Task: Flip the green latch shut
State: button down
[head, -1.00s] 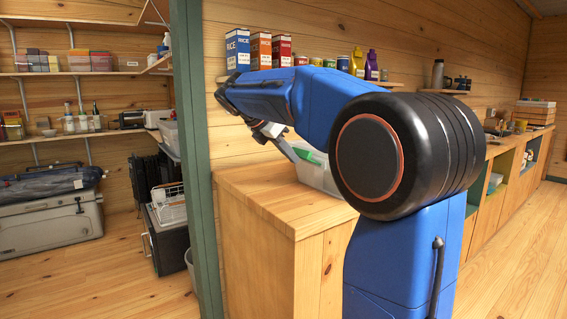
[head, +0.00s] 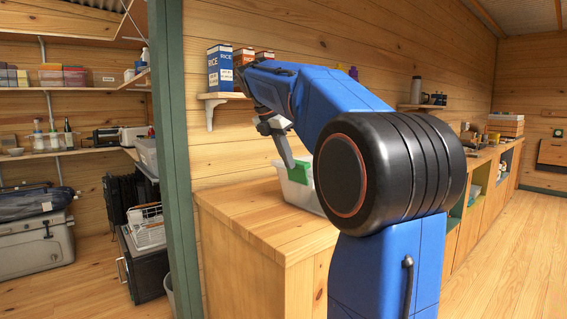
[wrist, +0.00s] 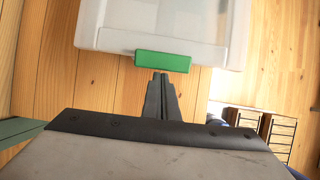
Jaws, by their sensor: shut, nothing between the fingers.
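The green latch (wrist: 163,61) sits on the near edge of a translucent white container (wrist: 185,42) in the wrist view. In the head view the green latch (head: 299,172) stands out from the container (head: 303,194) on the counter, partly hidden behind my arm. My gripper (wrist: 160,76) is shut and empty, its fingertips just short of the latch in the wrist view. In the head view my gripper (head: 290,166) points down beside the latch. I cannot tell whether it touches the latch.
The wooden counter (head: 262,222) has clear room in front of the container. A shelf (head: 222,97) with rice boxes (head: 220,68) is on the wall above. A green post (head: 170,150) stands left of the counter. A wire rack (wrist: 265,128) shows at lower right in the wrist view.

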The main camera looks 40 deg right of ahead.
jog(key=shift+r, duration=0.1)
jog(key=shift+r, duration=0.7)
jog(key=d+v, duration=0.1)
jog(key=v, duration=0.8)
jog(key=shift+r, duration=0.45)
dwell(0.7)
